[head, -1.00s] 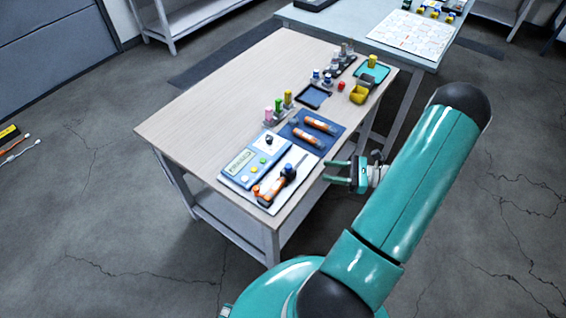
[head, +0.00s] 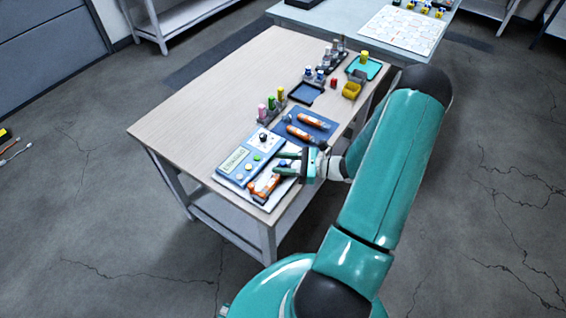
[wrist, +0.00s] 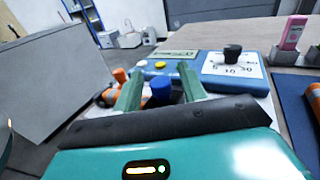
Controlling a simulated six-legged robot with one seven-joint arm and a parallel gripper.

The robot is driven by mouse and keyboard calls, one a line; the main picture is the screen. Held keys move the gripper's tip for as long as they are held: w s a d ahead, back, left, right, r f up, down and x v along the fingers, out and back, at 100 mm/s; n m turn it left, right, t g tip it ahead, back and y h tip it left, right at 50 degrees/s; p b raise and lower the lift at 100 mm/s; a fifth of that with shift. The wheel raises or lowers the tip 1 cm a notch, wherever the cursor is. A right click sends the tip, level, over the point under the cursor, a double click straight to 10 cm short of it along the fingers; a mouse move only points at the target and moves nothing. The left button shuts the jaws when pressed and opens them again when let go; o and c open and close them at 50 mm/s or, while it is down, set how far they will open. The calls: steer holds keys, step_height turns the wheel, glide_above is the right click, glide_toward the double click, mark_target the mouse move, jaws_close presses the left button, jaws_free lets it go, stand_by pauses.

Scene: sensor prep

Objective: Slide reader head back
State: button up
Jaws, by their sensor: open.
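My gripper (head: 277,163) is open over the near part of the white plate, its fingers reaching left. The knob appears to belong to the orange and dark slide unit (head: 263,185) on the plate; I take this to be the reader head. The gripper hides most of the knob and slide in the head view. The slide's orange end also shows in the wrist view (wrist: 120,76). The blue meter (head: 233,166) with screen and dial lies just beyond.
A dark blue mat (head: 294,122) with orange-banded tools lies beyond the gripper. The table's left part (head: 200,120) is clear.

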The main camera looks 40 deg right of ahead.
steer(key=shift+c, duration=0.2)
jaws_close()
glide_above(295, 149)
steer(key=s+a, duration=0.3)
steer(key=shift+s, duration=0.2)
steer(key=shift+d, duration=0.1)
steer(key=shift+o, duration=0.2)
jaws_free()
steer(key=shift+w+d, duration=0.1)
steer(key=v, duration=1.4)
